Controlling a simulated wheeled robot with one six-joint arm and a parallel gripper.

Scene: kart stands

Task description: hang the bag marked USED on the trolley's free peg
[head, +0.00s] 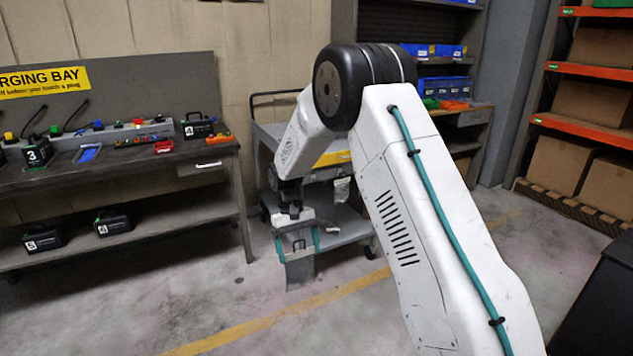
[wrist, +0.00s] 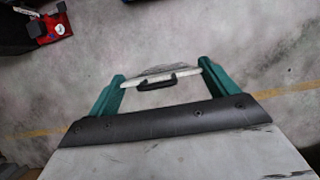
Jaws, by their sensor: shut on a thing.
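My gripper (head: 297,243) has teal fingers and is shut on a grey bag (head: 300,272), which hangs below it above the floor in the head view. In the wrist view, my gripper (wrist: 161,72) has the bag's pale top edge (wrist: 150,78) with a dark handle between its fingers. No USED mark can be read on the bag. The grey trolley (head: 352,228) stands behind my gripper, partly hidden by my arm. A small pale item (head: 342,188) hangs at its side, too small to identify. I cannot make out a free peg.
A charging bench (head: 205,151) with black packs and small coloured parts stands on the left. Orange shelving (head: 585,130) with cardboard boxes is on the right. A dark box (head: 605,300) is at the lower right. The floor in front of the trolley is open.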

